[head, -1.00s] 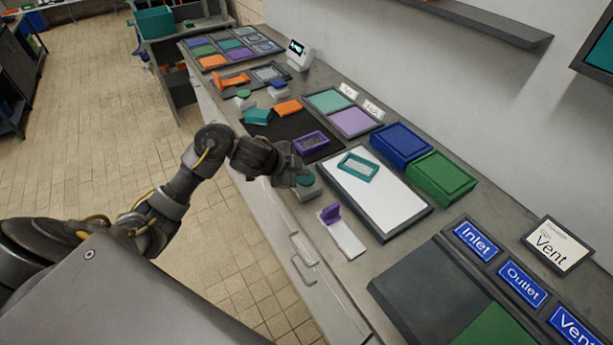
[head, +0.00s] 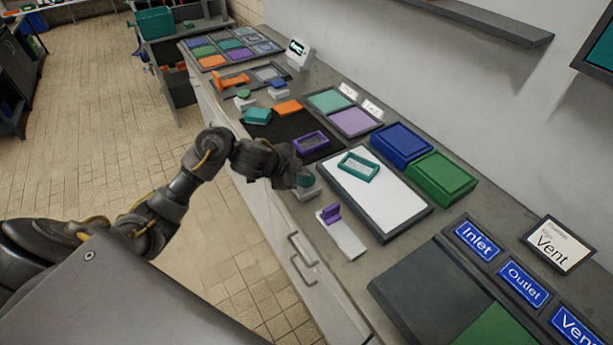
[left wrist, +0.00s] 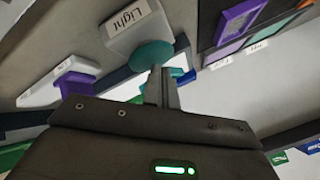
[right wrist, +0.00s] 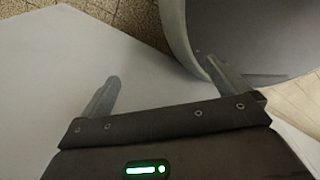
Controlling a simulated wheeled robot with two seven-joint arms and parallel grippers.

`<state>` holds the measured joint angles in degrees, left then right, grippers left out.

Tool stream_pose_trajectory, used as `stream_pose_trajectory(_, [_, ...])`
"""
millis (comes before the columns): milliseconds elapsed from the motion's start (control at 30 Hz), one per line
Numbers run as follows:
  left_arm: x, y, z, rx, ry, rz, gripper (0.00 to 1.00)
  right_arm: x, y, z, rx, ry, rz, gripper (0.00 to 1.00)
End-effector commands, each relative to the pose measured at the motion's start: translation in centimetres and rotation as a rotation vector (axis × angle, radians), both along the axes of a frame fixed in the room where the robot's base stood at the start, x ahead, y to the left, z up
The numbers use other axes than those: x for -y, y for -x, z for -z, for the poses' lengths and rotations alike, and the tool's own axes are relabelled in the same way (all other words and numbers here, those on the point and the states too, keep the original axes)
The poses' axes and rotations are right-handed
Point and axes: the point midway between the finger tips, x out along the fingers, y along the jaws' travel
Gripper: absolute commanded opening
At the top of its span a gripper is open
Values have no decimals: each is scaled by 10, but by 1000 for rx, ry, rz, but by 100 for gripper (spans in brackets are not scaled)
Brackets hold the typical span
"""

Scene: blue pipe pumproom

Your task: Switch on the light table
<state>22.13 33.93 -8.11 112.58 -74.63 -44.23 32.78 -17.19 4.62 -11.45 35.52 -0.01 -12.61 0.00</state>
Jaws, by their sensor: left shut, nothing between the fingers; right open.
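The light table (head: 405,210) is a flat white panel in a dark frame on the bench. A grey box labelled "Light" (left wrist: 130,28) with a round teal button (left wrist: 152,55) stands beside its near-left edge; the button (head: 305,181) is partly hidden by my gripper in the head view. My left gripper (left wrist: 160,80) is shut and empty, with its fingertips at the button's edge; I cannot tell whether they touch it or whether it is pressed. The panel looks plain white, and I cannot tell whether it is lit. My right gripper (right wrist: 160,85) is open and empty.
A teal frame (head: 345,166) lies on the light table. A white switch with a purple lever (head: 332,214) stands right of the button. A purple frame (head: 310,143) lies on a dark mat. Blue (head: 400,146) and green (head: 442,178) bins stand behind the table.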

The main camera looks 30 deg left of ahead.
Motion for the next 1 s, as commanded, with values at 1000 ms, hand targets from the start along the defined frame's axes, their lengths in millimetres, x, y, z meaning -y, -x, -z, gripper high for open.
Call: stream_pose_trajectory(1000, [-1, 0, -9, -2, -1, -1, 0, -1, 0, -14, 0, -1, 1, 100])
